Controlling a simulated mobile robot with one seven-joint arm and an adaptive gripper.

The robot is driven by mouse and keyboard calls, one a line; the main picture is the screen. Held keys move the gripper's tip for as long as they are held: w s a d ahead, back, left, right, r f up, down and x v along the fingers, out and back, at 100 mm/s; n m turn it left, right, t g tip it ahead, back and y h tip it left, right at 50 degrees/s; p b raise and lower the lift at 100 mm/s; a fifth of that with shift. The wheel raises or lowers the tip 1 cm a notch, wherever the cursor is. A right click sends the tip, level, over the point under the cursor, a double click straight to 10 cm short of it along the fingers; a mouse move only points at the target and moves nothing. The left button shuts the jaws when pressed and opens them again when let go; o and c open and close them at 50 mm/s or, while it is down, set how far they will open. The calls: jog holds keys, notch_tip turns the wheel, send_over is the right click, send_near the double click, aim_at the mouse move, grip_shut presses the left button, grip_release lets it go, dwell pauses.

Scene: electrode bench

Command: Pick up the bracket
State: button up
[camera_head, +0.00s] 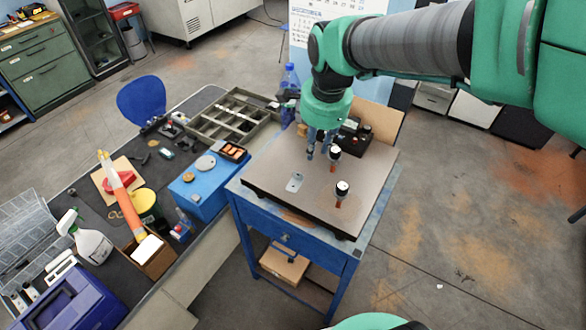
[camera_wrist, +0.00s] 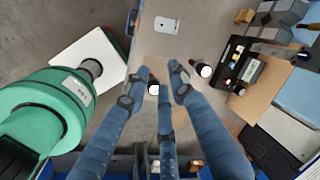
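The bracket is a small flat, light grey plate with holes (camera_head: 294,182), lying on the left part of the brown bench top. In the wrist view the bracket (camera_wrist: 166,26) lies near the top edge, beyond the fingertips. My gripper (camera_head: 322,150) hangs above the back part of the bench top, to the right of and behind the bracket, apart from it. In the wrist view its blue fingers (camera_wrist: 160,78) are spread, with nothing held between them.
Two upright black-and-white-capped electrodes, one near my gripper (camera_head: 335,153) and one toward the front (camera_head: 342,188), stand on the brown bench top (camera_head: 270,165). A black box (camera_head: 356,134) is at the back right. A blue toolbox (camera_head: 203,186) stands on the left-hand table.

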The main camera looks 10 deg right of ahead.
jog(key=w+a+f+m+g+p, duration=0.1)
jog(key=w+f+m+g+p, duration=0.2)
jog(key=w+m, duration=0.35)
jog(key=m+p, duration=0.1)
jog(key=m, duration=0.3)
send_over(294, 182)
jog(key=w, duration=0.2)
notch_tip(294, 182, down, 5)
jog(key=shift+s+d+t, duration=0.15)
jog(key=shift+d+t, duration=0.15)
jog(key=shift+d, duration=0.05)
jog(key=shift+f, duration=4.25)
jog(key=shift+f, duration=0.15)
jog(key=shift+w+f+p, duration=0.15)
jog(key=shift+f, duration=1.1)
jog(key=shift+w+f+p, duration=0.1)
jog(key=shift+f+p, duration=0.05)
jog(key=shift+f, duration=1.1)
